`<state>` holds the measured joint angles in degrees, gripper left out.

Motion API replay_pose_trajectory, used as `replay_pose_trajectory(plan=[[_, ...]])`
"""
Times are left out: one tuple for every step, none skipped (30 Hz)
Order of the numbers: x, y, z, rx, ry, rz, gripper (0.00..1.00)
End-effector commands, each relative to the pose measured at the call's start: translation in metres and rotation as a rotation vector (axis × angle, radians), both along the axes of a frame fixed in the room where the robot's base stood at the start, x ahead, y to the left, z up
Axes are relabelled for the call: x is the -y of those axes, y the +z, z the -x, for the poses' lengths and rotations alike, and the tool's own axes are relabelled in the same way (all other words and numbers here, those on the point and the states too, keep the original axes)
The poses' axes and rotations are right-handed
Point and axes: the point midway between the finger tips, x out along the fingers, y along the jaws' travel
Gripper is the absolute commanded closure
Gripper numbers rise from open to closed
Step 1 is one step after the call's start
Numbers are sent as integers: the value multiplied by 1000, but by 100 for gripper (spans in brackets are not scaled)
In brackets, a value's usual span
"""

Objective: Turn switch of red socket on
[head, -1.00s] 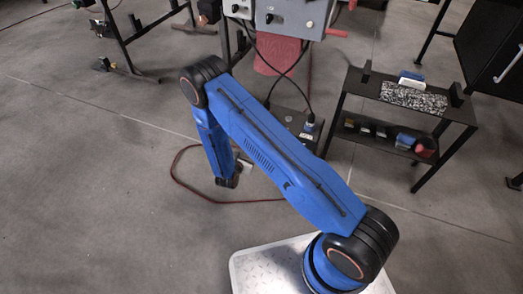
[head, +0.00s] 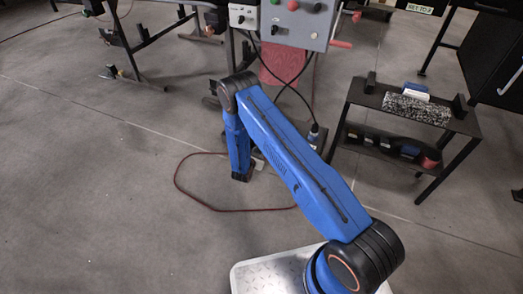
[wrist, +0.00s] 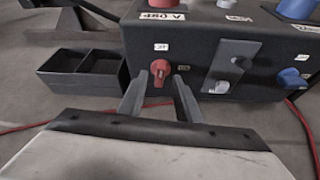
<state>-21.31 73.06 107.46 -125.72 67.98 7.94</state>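In the wrist view, a red switch knob (wrist: 160,70) sits on the front face of a dark box (wrist: 200,85), under a small white label. It looks upright. Part of a red socket (wrist: 163,3) shows on top of the box, cut off by the upper edge. My gripper (wrist: 158,80) is open. Its two fingers point at the box, one to each side of the knob's lower part. I cannot tell whether they touch it. In the head view my arm hides the gripper and most of the box.
A blue knob (wrist: 292,78) and a grey bracket-like part (wrist: 230,60) are on the box to the right. An open black bin (wrist: 83,75) stands left. A red cable (head: 215,207) lies on the floor. A black shelf (head: 365,100) stands right.

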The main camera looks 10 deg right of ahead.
Motion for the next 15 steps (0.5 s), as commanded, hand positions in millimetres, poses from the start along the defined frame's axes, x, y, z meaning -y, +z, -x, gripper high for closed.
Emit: replay_pose_trajectory(plan=[[5, -3, -5, 0, -2, 0, 69], [6, -5, -9, 1, -1, 0, 69], [9, -7, -12, 0, -1, -1, 69], [11, -8, -15, 0, -2, 0, 69], [12, -9, -17, 0, -2, 1, 69], [14, -10, -20, 0, -2, 1, 69], [15, -11, -21, 0, -1, 1, 69], [15, -11, -23, 0, -1, 1, 69], [16, -12, -24, 1, 0, 1, 69], [17, -12, -25, 0, 0, 0, 69], [17, -13, -26, 0, 0, 0, 69], [17, -13, -26, 0, 0, 0, 69], [17, -13, -26, 0, 0, 0, 69], [17, -13, -26, 0, 0, 0, 69], [17, -13, -26, 0, 0, 0, 69]])
